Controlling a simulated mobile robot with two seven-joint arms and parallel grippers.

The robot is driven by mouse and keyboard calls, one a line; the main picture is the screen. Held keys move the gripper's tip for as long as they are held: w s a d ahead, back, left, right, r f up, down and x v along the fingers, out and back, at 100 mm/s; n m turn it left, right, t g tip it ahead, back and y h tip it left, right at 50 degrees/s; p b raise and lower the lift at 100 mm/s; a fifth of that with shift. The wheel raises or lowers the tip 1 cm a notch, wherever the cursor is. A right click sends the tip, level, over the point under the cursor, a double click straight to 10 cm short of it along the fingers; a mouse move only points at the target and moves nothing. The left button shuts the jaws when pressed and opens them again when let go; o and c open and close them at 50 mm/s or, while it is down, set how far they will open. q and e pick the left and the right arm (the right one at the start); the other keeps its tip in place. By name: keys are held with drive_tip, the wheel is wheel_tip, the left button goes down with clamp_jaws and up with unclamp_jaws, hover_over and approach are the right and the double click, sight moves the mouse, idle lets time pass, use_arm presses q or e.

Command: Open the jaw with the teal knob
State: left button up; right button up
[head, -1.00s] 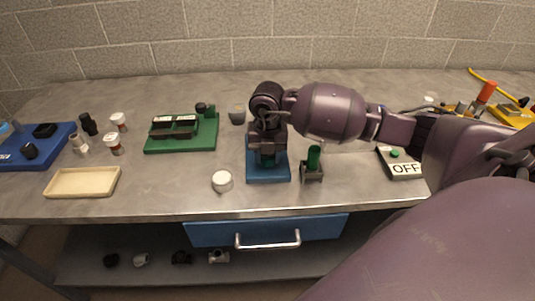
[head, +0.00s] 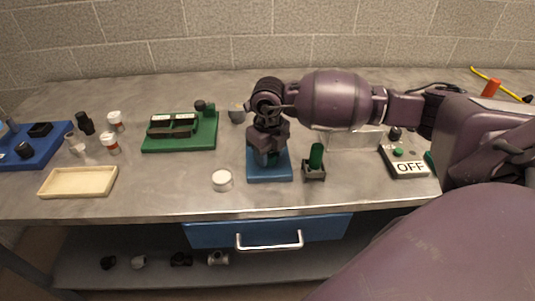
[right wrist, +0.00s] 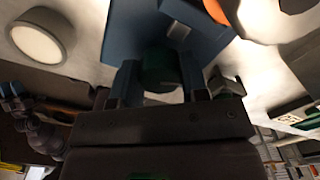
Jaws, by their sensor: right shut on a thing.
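The jaw device stands on a blue base (head: 282,172) near the middle of the bench. My right gripper (head: 267,153) points down over this base and covers most of the device. In the right wrist view the teal knob (right wrist: 160,68) sits between the two fingers of my right gripper (right wrist: 158,82), which are shut on it. The blue base (right wrist: 205,32) also shows there. The jaw's own opening is hidden, so I cannot tell how wide it stands. My left gripper is not in view.
A dark stand with a green cylinder (head: 316,157) is close on the right. A white round jar (head: 222,181) is on the left. A green board (head: 208,140) lies farther left, and an OFF box (head: 408,168) to the right. A blue drawer (head: 210,234) is below.

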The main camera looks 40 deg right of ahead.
drive_tip(key=shift+n, duration=1)
drive_tip(key=n+b, duration=0.1)
drive_tip(key=n, duration=0.1)
drive_tip(key=shift+n, duration=0.3)
drive_tip(key=shift+n+b, duration=0.45)
drive_tip(key=shift+n, duration=0.55)
drive_tip(key=n+b, duration=0.1)
drive_tip(key=n, duration=0.1)
drive_tip(key=shift+n, duration=1)
drive_tip(key=shift+n+b, duration=0.45)
drive_tip(key=shift+n, duration=0.55)
drive_tip(key=shift+r+n, duration=0.1)
drive_tip(key=shift+n, duration=0.2)
